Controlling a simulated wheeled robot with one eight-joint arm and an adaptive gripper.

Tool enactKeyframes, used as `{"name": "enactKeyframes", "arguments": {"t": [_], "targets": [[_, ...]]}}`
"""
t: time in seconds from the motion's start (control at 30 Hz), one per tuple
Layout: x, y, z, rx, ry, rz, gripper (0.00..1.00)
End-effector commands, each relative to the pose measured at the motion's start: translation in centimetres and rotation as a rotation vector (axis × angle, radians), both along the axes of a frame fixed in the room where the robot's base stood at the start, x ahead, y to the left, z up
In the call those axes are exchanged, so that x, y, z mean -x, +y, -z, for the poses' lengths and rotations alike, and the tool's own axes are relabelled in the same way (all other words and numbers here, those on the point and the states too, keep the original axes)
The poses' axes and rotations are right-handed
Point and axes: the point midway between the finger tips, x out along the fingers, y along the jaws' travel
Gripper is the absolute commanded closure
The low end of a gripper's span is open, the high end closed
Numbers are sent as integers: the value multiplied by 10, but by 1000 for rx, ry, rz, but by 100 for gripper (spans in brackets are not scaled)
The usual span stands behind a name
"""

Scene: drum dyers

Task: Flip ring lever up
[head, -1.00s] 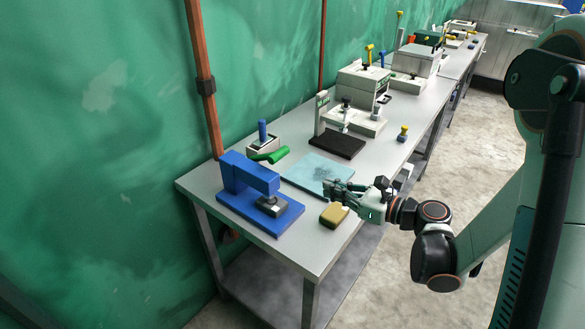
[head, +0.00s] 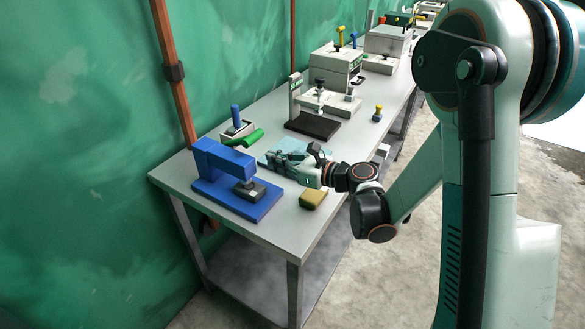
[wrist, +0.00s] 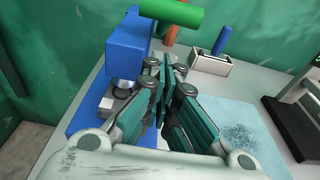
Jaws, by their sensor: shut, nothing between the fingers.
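I cannot tell which part is the ring lever. A pale box with an upright blue lever (head: 236,117) stands at the back left of the bench, and the blue lever also shows in the wrist view (wrist: 222,41). A small yellow-topped knob (head: 378,111) stands at the right bench edge.
A blue press (head: 222,158) stands left of my gripper. A yellow block (head: 313,199) lies near the front edge. A stand with a black base (head: 313,125) and a pale machine (head: 333,66) with a yellow lever are farther back. Bare bench (head: 290,227) shows at the front.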

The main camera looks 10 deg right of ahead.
Motion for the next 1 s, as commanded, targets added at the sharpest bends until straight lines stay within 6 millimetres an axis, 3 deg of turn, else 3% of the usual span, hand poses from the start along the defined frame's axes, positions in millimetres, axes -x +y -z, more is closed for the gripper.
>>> {"name": "enactKeyframes", "arguments": {"t": [0.3,1.0], "targets": [[-16,20,-21,0,0,0,100],[-18,24,-35,37,29,0,100]]}}
